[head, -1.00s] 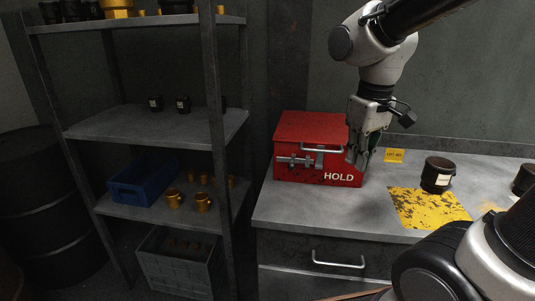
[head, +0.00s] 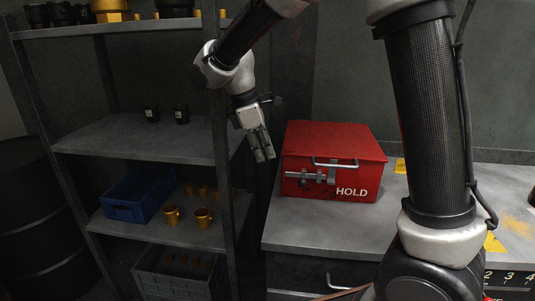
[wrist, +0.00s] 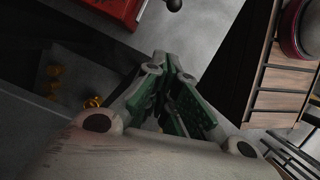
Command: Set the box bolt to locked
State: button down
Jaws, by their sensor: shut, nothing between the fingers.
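The red box (head: 335,148) marked HOLD stands on the grey bench with its lid down. A grey metal bolt (head: 310,177) lies horizontally across brackets on the left of its front face; I cannot tell whether it is locked. My gripper (head: 262,157) hangs in the air left of the box, fingers down, shut and empty, apart from the bolt. In the wrist view its green-padded fingers (wrist: 163,66) come together. A corner of the red box (wrist: 115,9) shows at the top there, with the bolt not clearly seen.
A metal shelf rack (head: 225,200) stands close left of my gripper. It holds a blue bin (head: 140,195), brass mugs (head: 171,214) and black cups (head: 181,114). The bench top (head: 300,225) is clear before the box. My arm hides part of the bench at right.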

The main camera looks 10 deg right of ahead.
aim_at(302, 181)
jog(key=s+d+f, duration=0.1)
jog(key=d+f, duration=0.5)
jog(key=f, duration=0.2)
jog(key=shift+s+d, duration=0.1)
jog(key=shift+s, duration=0.05)
jog(key=shift+s+d, duration=0.25)
jog(key=shift+d, duration=0.35)
jog(key=shift+s+d, duration=0.3)
jog(key=shift+d, duration=0.35)
jog(key=shift+s+d, duration=0.25)
jog(key=shift+d, duration=0.35)
